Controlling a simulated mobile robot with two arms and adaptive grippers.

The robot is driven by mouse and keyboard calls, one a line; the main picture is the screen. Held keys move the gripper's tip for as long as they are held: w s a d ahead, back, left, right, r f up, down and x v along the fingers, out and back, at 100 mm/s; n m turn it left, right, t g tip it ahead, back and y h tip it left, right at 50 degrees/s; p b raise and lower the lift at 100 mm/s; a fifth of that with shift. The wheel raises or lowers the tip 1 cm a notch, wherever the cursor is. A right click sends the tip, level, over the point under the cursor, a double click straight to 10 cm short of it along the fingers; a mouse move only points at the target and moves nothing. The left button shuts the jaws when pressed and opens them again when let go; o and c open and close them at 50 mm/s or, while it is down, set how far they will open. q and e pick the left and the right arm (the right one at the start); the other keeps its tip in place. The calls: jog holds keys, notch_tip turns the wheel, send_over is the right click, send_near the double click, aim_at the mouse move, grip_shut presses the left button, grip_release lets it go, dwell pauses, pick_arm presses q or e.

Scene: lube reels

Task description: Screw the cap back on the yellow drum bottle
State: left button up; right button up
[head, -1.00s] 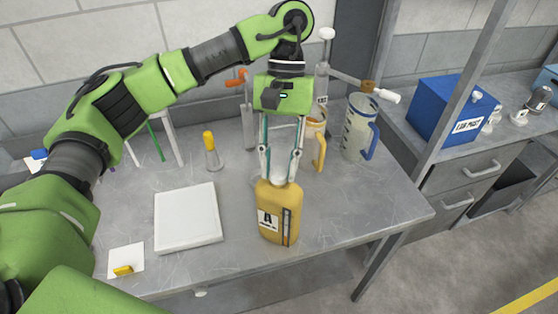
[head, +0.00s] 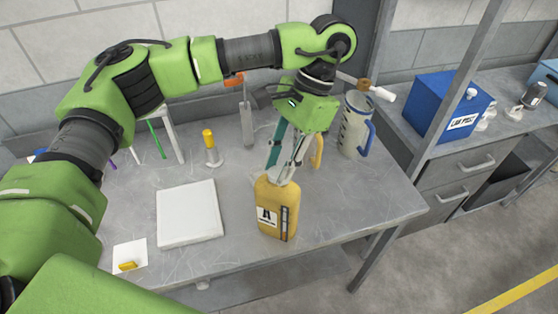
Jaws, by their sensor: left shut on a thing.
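The yellow drum bottle (head: 277,207) stands upright near the front edge of the grey workbench, with a label marked with a letter on its front. My left gripper (head: 281,176) points down at the bottle's top from above. Its fingers are shut on the white cap (head: 279,178) at the bottle's mouth. The fingers partly hide the cap, and I cannot tell how far it sits on the thread. My right gripper is not in view.
A white square plate (head: 189,214) lies left of the bottle. A white card (head: 130,256) with a small yellow piece is at the front left. A clear measuring jug (head: 354,128) with a blue handle stands behind right. A blue box (head: 450,105) sits on the right counter.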

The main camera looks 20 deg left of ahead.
pick_arm(q)
jog(key=shift+m, duration=0.5)
jog(key=o, duration=0.8)
jog(key=shift+o, duration=0.3)
jog(key=shift+o, duration=1.3)
jog(key=shift+r, duration=0.1)
